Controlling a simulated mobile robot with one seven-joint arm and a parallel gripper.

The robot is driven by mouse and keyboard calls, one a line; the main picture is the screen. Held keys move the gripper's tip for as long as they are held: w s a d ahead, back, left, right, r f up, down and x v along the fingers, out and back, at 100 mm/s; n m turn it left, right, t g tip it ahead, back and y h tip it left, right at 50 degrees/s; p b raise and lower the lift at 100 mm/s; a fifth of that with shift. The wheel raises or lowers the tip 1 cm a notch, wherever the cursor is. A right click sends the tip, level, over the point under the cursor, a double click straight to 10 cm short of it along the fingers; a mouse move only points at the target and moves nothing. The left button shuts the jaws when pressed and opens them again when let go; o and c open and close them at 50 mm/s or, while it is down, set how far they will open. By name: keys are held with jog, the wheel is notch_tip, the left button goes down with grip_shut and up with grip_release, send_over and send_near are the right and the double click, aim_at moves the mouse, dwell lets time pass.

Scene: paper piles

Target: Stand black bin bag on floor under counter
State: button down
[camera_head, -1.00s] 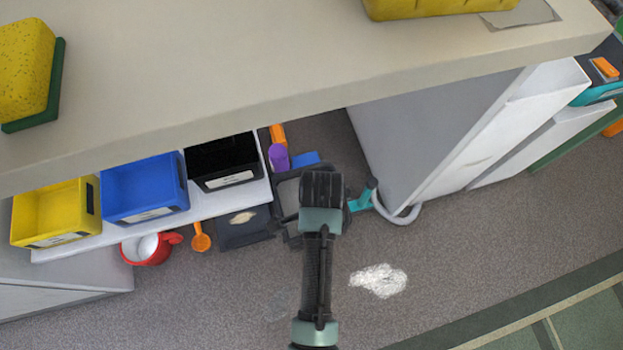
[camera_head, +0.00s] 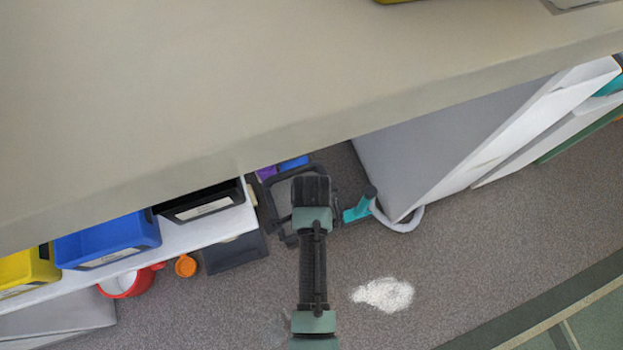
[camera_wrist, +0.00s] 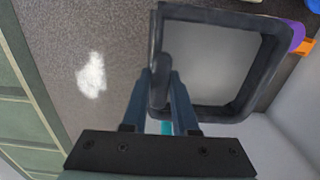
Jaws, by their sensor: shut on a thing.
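My gripper (camera_wrist: 162,88) is shut on the near rim of a black square-framed thing with a grey inside (camera_wrist: 240,105), which I take to be the black bin bag. In the head view my gripper (camera_head: 312,190) covers part of it, and its dark rim (camera_head: 273,212) shows to the left, just beyond the counter's edge. It appears upright with its opening facing up. Whether its base touches the floor is hidden. The counter (camera_head: 250,90) spans the top of the head view and hides what lies beneath. The grey floor (camera_head: 450,240) shows in front.
Black (camera_head: 205,203), blue (camera_head: 110,240) and yellow (camera_head: 30,268) bins stand on a white shelf at left. A red mug (camera_head: 125,285), orange scoop (camera_head: 186,265) and dark box (camera_head: 238,252) are below. A teal-handled tool (camera_head: 358,208) and grey cabinet (camera_head: 430,140) are close right. A white pile (camera_head: 385,294) lies in front.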

notch_tip(320, 180, down, 6)
jog(key=b, duration=0.3)
jog(key=shift+w+f+b, duration=0.15)
jog(key=shift+b, duration=0.15)
jog(key=shift+f, duration=0.15)
jog(key=c, duration=0.7)
grip_release()
notch_tip(320, 180, up, 12)
jog(key=p, duration=0.7)
jog(key=shift+p, duration=0.4)
